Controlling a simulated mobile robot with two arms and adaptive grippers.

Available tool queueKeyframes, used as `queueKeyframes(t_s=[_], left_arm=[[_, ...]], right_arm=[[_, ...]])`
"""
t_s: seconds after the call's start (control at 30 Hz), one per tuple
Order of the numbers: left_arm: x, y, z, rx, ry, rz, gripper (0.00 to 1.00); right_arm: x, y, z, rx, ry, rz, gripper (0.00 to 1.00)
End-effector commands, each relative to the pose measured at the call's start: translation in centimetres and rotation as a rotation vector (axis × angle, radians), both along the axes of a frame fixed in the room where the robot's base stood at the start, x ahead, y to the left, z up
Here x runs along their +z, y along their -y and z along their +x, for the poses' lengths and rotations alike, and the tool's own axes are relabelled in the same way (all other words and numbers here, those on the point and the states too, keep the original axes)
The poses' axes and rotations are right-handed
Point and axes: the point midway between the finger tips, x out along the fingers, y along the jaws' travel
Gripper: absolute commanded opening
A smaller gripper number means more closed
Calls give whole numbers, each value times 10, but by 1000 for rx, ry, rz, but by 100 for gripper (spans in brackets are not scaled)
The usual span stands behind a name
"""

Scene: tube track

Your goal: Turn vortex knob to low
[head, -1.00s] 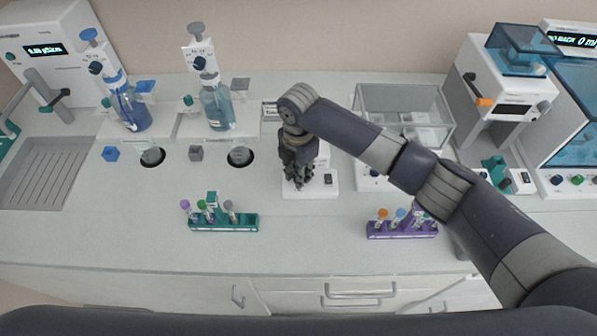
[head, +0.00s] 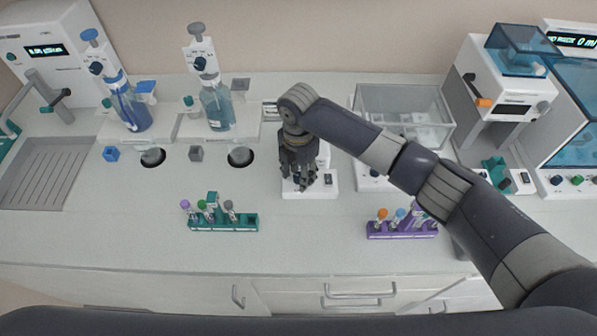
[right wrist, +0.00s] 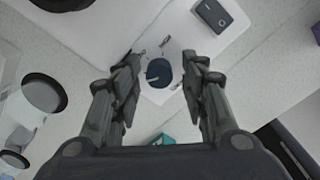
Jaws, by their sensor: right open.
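The vortex mixer (head: 311,190) is a small white unit at the middle of the bench, partly hidden under my right gripper in the head view. Its dark blue round knob (right wrist: 159,73) with a pale pointer line shows in the right wrist view, beside a dark rocker switch (right wrist: 212,14). My right gripper (head: 303,184) points down over the knob. In the right wrist view its open fingers (right wrist: 162,92) stand on both sides of the knob, with gaps and nothing held. My left gripper is not in view.
A teal tube rack (head: 236,224) stands front left and a purple tube rack (head: 400,232) front right. A clear box (head: 404,112) is behind on the right. Two bottles with dispensers (head: 215,105) stand back left. The bench front between the racks is clear.

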Motion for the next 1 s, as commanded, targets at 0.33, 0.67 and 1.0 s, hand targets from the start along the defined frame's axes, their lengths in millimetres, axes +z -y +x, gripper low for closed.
queueKeyframes(t_s=[0.33, 0.67, 1.0], left_arm=[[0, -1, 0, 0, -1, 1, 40], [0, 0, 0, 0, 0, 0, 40], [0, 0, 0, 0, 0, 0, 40]], right_arm=[[23, 0, 2, 0, 6, 3, 42], [70, 0, 0, -1, 3, 2, 42], [81, 1, -1, -1, 2, 1, 42]])
